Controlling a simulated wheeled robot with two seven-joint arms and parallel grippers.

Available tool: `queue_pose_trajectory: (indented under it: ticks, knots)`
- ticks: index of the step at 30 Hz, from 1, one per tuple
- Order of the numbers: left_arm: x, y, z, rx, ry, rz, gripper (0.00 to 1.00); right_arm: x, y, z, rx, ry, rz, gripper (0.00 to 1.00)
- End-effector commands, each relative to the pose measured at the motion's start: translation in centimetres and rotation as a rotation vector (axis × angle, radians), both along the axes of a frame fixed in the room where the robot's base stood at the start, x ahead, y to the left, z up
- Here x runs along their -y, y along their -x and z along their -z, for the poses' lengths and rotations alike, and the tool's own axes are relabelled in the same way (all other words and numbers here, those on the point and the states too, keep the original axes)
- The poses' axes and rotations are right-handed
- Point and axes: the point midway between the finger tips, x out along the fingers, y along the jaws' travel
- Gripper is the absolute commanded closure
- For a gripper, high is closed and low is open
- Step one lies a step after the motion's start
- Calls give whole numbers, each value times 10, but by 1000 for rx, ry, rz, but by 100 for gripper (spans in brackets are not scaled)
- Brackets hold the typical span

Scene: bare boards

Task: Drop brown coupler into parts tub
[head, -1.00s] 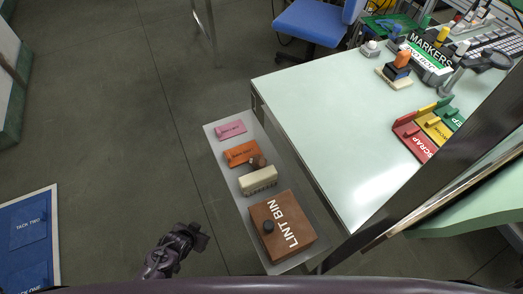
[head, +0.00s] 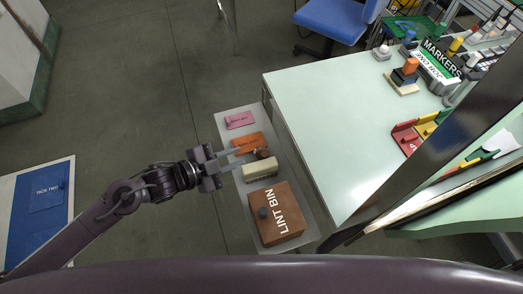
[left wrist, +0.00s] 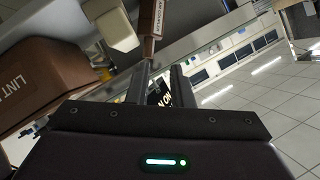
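A small brown piece (head: 262,153), which looks like the coupler, lies on the narrow grey shelf between an orange block (head: 246,142) and a cream block (head: 260,171). My left gripper (head: 230,159) is open at the shelf's left edge, fingers pointing toward the brown piece and apart from it. In the left wrist view its two fingers (left wrist: 161,84) stand apart with nothing held between them. A brown labelled piece (left wrist: 151,22) shows beyond them, next to the cream block (left wrist: 111,27). I cannot make out a container labelled as the parts tub. My right gripper is not in view.
A brown box labelled LINT BIN (head: 276,213) stands at the shelf's near end; a pink block (head: 240,120) lies at its far end. The pale workbench (head: 320,125) borders the shelf on the right. Open floor (head: 150,100) lies to the left.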

Motion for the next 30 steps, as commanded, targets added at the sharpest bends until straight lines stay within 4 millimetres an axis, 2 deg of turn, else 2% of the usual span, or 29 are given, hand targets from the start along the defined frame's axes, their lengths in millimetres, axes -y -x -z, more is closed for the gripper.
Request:
queue_pose_trajectory:
  ticks: [6,14,22,30]
  knots:
    - [-3,11,-1,32,22,125,80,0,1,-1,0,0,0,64]
    - [20,1,7,33,27,132,80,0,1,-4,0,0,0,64]
    - [52,-16,21,33,27,131,80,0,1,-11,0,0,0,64]
    - [60,-20,26,32,24,130,80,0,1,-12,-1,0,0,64]
